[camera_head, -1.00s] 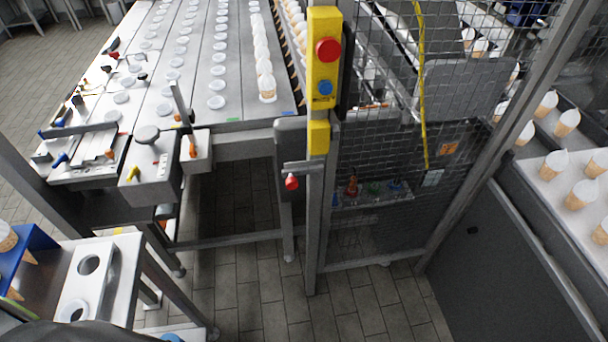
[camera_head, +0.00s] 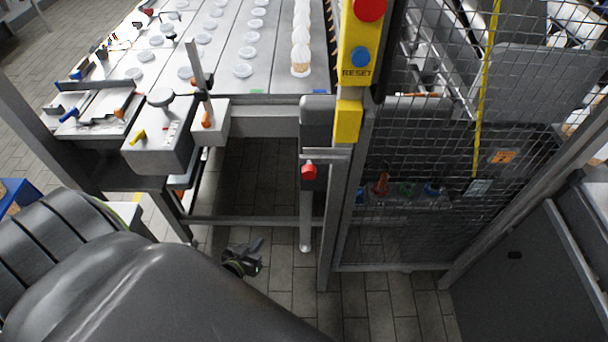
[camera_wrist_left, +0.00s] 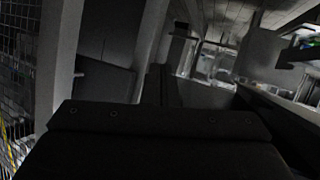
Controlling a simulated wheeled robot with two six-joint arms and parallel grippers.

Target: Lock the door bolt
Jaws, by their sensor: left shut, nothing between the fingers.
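The door bolt (camera_head: 325,154) is a short grey bar at the post beside the mesh door. Its red knob (camera_head: 309,171) hangs just below the bar's left part. The yellow switch block (camera_head: 347,121) is above it on the post. My left gripper (camera_head: 252,260) is small and dark over the floor, below and left of the knob and apart from it. It is shut and empty. My left forearm covers the lower left of the head view. The left wrist view is dark, with my black gripper body (camera_wrist_left: 160,140) across its bottom. My right gripper is not in view.
The mesh door (camera_head: 420,180) stands right of the post, with a yellow control box (camera_head: 361,50) above. The white table (camera_head: 245,75) with rows of cups is behind. A grey box (camera_head: 160,150) is at its left front corner. Open tiled floor (camera_head: 285,270) lies below.

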